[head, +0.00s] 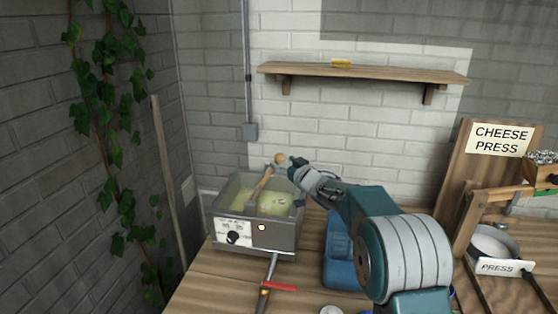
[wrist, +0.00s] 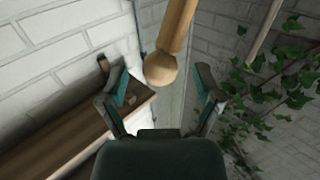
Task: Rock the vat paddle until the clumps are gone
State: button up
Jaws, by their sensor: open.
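The grey metal vat (head: 265,233) stands on the wooden bench at the left, with a dial on its front. Pale yellow-green contents (head: 272,203) fill it, with whitish and darker patches; I cannot tell clumps apart for sure. The wooden paddle (head: 263,186) leans up out of the vat, its round knob at the top. My gripper (head: 291,168) is beside the knob, at its right. In the wrist view the paddle's knob (wrist: 161,68) hangs between and beyond the fingertips of my open gripper (wrist: 164,88), with no visible contact.
A blue container (head: 339,262) and a red-handled tool (head: 277,287) are right of and before the vat. A cheese press (head: 497,250) stands at the right. Ivy (head: 108,90) hangs at left.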

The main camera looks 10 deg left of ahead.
jog(key=shift+x, duration=1.25)
grip_shut()
jog(key=shift+s+a, duration=0.1)
